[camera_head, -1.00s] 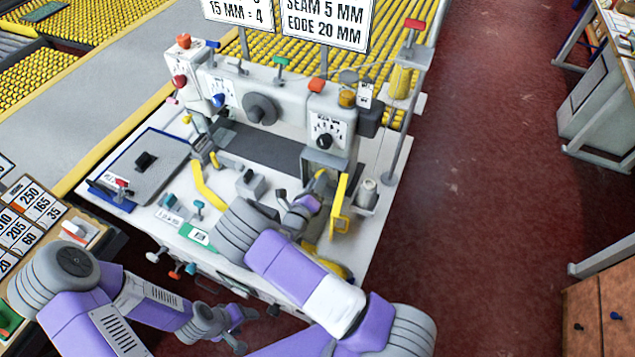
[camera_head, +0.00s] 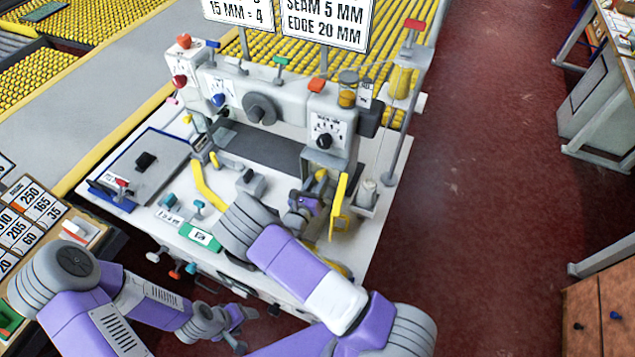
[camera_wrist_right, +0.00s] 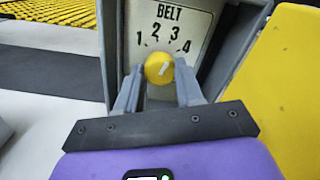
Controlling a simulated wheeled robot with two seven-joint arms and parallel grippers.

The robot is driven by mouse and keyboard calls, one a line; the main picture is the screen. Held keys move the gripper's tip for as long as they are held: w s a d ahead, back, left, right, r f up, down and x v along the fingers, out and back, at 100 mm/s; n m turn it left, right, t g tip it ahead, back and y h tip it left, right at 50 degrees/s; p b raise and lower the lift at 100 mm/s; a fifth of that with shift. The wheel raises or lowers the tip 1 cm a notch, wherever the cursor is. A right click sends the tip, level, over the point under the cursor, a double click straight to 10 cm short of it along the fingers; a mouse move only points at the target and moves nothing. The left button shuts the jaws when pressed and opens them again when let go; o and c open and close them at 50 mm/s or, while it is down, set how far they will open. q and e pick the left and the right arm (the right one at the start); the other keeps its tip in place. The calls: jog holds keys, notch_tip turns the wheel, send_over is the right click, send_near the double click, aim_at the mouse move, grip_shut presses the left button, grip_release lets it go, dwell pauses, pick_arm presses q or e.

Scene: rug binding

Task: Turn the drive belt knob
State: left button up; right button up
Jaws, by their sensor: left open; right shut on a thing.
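The drive belt knob (camera_wrist_right: 159,68) is yellow with a short white mark that slants toward the upper right. It sits below a white dial plate (camera_wrist_right: 170,25) printed BELT, with the numbers 1 to 4 in an arc. My right gripper (camera_wrist_right: 158,90) has its two grey fingers on either side of the knob and is shut on it. In the head view my right gripper (camera_head: 308,205) is at the right end of the sewing machine (camera_head: 280,100), and my arm hides part of this area. My left gripper (camera_head: 243,330) is open and empty in front of the machine table.
A yellow guard (camera_head: 340,208) stands close to the right of my right gripper. Another dial with a dark knob (camera_head: 324,141) is on the machine head above. A thread spool (camera_head: 367,192) stands at the table's right edge.

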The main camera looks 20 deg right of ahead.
dwell(0.4)
jog(key=o, duration=1)
jog(key=shift+o, duration=0.2)
